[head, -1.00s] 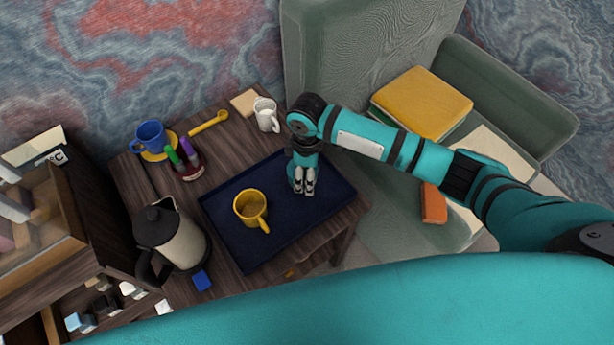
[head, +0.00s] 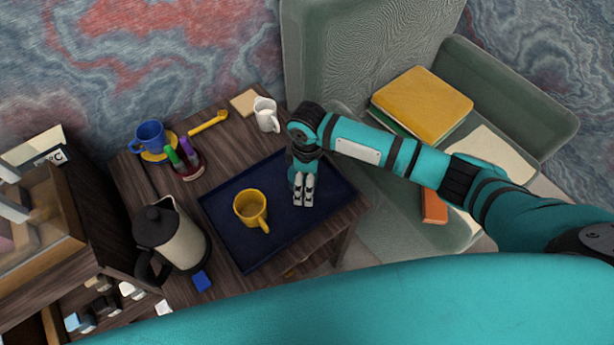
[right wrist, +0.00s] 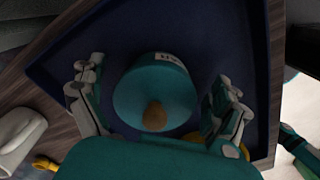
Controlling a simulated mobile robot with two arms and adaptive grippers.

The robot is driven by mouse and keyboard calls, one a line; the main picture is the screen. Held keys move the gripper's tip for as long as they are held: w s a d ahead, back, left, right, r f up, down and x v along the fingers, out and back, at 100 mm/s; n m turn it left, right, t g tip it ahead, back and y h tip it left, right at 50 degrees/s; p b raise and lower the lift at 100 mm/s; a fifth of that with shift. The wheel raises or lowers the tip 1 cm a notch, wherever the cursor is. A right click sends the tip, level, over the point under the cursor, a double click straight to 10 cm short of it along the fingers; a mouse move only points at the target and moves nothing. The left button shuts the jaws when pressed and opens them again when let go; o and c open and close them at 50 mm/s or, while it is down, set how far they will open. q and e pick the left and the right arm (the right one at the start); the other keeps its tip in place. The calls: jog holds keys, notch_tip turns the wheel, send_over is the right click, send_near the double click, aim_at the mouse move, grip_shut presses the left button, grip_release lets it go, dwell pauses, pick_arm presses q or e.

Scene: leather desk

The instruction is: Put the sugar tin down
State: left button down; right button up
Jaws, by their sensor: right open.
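My right gripper (head: 303,204) is over the right part of the dark blue tray (head: 275,235) in the head view. In the right wrist view its fingers (right wrist: 160,80) are open, one on each side of a round teal tin (right wrist: 140,95) with a brown knob and a small white label. Dark gaps show between the tin and both fingers. The tin is over the tray floor (right wrist: 125,25), seen from above; its base is hidden, so contact is hard to see. In the head view my gripper and wrist hide the tin. My left gripper is out of view.
A yellow mug (head: 248,207) stands on the tray, left of my gripper. A white jug (head: 265,115), a pen holder (head: 188,168), a blue mug (head: 150,138) and a kettle (head: 172,237) stand around the tray. A green armchair (head: 385,215) adjoins the desk's right side.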

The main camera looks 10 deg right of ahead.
notch_tip(320, 180, up, 12)
jog(key=p, duration=0.1)
jog(key=shift+w+r, duration=0.15)
dwell(0.3)
